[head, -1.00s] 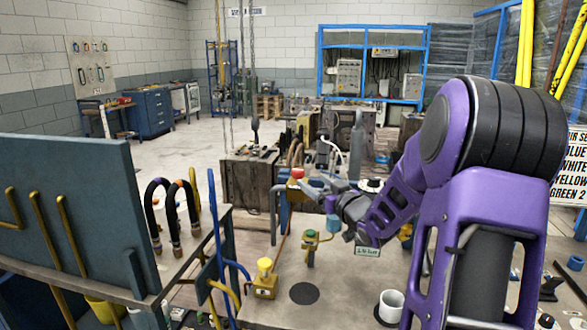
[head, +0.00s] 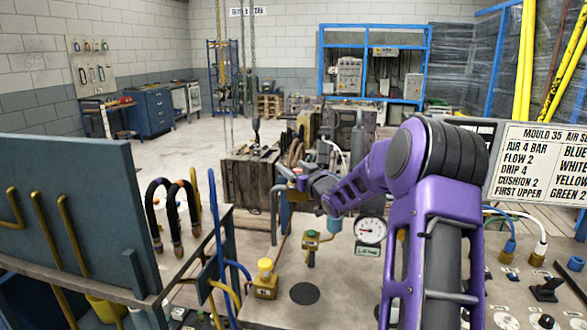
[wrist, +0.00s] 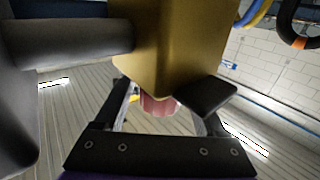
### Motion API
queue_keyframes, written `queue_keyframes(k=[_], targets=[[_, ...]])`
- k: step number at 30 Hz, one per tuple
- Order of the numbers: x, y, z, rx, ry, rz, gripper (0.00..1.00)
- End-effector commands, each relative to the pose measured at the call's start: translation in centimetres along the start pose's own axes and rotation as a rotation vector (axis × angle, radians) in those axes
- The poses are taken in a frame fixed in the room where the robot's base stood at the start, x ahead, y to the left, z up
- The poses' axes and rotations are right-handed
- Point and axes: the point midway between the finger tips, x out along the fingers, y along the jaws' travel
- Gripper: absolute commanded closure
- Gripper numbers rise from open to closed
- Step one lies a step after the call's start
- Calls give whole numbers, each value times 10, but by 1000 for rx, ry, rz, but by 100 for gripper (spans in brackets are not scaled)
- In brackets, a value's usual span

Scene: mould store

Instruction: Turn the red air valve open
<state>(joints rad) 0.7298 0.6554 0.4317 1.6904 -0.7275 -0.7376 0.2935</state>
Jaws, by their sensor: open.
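The red air valve shows in the wrist view as a ribbed red knob (wrist: 160,105) against a gold-coloured block (wrist: 165,45). The block hides part of the knob. My gripper (wrist: 165,100) is open, with one dark finger on each side of the knob. I see gaps beside the knob, but cannot tell whether either finger touches it. In the head view my gripper (head: 300,175) is at the top of the pipe stand behind the bench, and it largely hides the valve there.
A pressure gauge (head: 370,231) stands right of my gripper. A lettered board (head: 540,163) is at right.

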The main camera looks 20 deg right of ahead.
Motion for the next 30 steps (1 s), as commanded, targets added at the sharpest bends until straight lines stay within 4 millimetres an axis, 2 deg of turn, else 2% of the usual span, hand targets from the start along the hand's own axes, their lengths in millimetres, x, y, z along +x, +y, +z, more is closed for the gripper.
queue_keyframes(k=[2, 13, 14, 30], targets=[[0, 0, 0, 0, 0, 0, 31], [0, 0, 0, 0, 0, 0, 98], [0, 0, 0, 0, 0, 0, 100], [0, -3, -1, -1, 1, -106, 100]])
